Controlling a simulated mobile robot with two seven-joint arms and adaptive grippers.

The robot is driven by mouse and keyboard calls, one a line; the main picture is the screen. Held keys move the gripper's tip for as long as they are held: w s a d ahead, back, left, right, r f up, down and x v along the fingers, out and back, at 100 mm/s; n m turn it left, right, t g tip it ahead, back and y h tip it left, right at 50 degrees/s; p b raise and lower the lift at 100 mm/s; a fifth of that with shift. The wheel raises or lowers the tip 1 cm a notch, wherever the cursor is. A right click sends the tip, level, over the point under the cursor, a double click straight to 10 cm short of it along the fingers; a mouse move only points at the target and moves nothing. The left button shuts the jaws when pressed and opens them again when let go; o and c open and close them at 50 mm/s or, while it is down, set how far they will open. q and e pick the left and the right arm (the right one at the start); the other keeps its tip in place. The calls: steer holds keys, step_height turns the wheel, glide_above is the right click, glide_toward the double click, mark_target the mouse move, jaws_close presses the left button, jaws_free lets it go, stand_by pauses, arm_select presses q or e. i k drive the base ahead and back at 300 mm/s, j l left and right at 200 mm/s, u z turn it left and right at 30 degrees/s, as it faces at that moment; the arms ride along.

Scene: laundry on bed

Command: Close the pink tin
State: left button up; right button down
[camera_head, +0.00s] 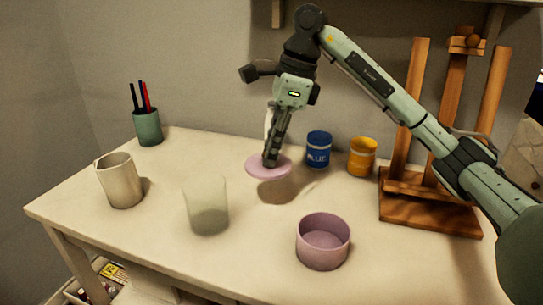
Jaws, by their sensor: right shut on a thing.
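The pink tin (323,255) stands open on the table at the front, right of the middle, and looks empty inside. My right gripper (270,162) points down and is shut on the pink lid (254,168), a flat round disc. It holds the lid above the table, behind and to the left of the tin; a shadow lies beneath it. The fingertips hide part of the lid's middle. My left gripper is not in view.
A frosted glass (206,208) and a beige mug (120,182) stand to the left. A green pen cup (148,128) is at the back left. A blue can (318,152), an orange can (362,158) and a wooden easel (430,215) stand at the back right.

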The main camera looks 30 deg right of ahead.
mark_target(318, 260)
steer(key=k, duration=1)
